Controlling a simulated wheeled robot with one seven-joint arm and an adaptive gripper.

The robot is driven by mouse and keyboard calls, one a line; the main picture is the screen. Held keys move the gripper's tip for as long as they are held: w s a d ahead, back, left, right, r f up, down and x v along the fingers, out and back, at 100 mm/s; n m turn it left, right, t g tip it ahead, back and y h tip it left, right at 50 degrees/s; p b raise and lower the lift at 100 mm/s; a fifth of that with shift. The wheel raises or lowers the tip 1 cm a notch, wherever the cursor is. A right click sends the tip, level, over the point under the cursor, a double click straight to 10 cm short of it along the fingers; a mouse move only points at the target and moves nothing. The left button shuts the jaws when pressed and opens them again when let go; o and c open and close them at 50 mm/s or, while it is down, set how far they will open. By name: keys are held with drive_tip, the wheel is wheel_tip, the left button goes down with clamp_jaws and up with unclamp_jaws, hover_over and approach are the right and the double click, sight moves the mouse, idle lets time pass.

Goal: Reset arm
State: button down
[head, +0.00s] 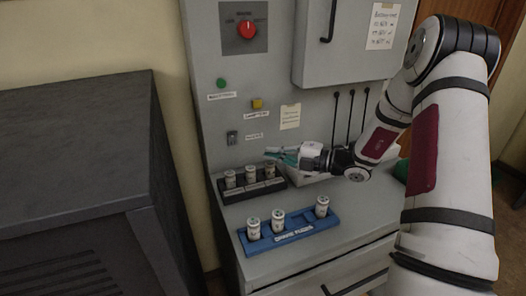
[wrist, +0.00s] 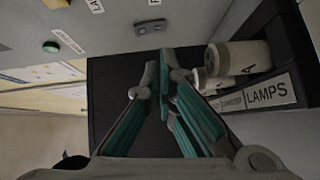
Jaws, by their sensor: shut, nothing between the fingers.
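My gripper (head: 270,155) is shut and empty. It reaches left from my arm, in front of the console panel and just above the black rack (head: 262,190). The rack holds 3 white cylindrical fuses, standing upright. In the wrist view the teal fingers (wrist: 164,68) meet at their tips. Two white cylinders (wrist: 238,58) and the rack's face with a "LAMPS" label (wrist: 268,93) lie to their right, apart from the fingertips.
A blue rack (head: 306,233) with 3 white fuses stands in front on the grey counter (head: 352,233). The panel has a red knob (head: 247,29), a green button (head: 221,83), a yellow button (head: 257,104) and a small switch (head: 232,138). A dark cabinet (head: 75,130) stands left.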

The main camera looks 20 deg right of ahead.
drive_tip(key=shift+s+d, duration=0.1)
idle(0.5)
drive_tip(key=s+a+r+n+g, duration=0.75)
drive_tip(key=s+a+n, duration=0.45)
drive_tip(key=n, duration=0.4)
drive_tip(key=s+a+r+n+g+h, duration=0.3)
drive_tip(key=s+n+h, duration=0.2)
drive_tip(key=s+n, duration=0.5)
drive_tip(key=s+d+r+n+t+h, duration=0.1)
drive_tip(key=s+d+r+n+h, duration=0.1)
drive_tip(key=s+n, duration=0.4)
drive_tip(key=s+d+r+n+t+h, duration=0.2)
drive_tip(key=s+d+n+h, duration=0.2)
drive_tip(key=n, duration=1)
drive_tip(key=shift+s+h, duration=0.5)
drive_tip(key=shift+s, duration=0.35)
drive_tip(key=shift+d, duration=0.1)
